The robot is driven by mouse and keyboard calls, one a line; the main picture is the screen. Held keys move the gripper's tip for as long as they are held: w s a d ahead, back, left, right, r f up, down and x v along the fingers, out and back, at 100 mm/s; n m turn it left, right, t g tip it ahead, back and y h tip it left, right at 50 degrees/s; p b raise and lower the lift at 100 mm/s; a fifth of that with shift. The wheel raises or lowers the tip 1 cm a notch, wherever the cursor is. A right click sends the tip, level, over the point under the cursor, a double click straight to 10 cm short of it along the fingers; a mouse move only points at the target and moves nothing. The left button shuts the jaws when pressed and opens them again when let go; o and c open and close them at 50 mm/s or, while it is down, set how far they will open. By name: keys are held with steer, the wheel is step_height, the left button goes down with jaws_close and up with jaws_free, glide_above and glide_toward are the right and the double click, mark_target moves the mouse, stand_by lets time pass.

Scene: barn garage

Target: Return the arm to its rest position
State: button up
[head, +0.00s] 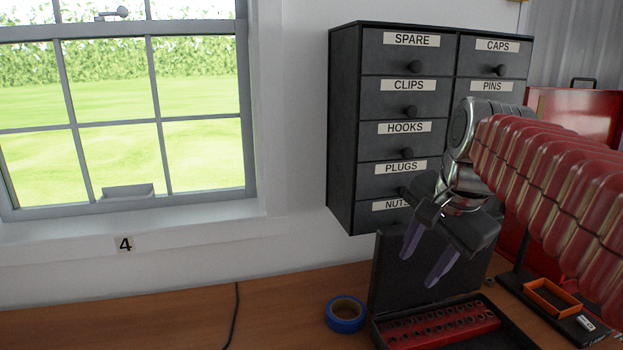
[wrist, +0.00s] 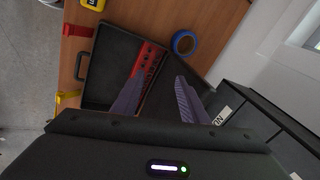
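My gripper (head: 427,262) hangs in front of the dark drawer cabinet (head: 343,130), above the open black case on the workbench. Its two purple fingers point down and stand apart with nothing between them. In the wrist view my gripper (wrist: 158,97) also shows its fingers spread and empty. My red ribbed arm reaches in from the right in the head view and hides part of the cabinet's right column.
The open black case (head: 381,270) holds a red socket rack (head: 440,327). Blue tape (head: 345,314) lies left of it. An orange tray (head: 551,298) and red toolbox (head: 575,112) are at right. A black cable (head: 233,315) crosses the bench; the bench's left is mostly clear.

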steer(key=s+a+f+n+t, duration=0.1)
steer(key=s+a+f+n, duration=0.1)
steer(key=s+f+n, duration=0.9)
steer(key=s+f, duration=0.4)
steer(key=shift+s+a+f+n+h, duration=0.35)
steer(key=shift+a+f+n+h, duration=0.05)
steer(key=shift+c, duration=1.1)
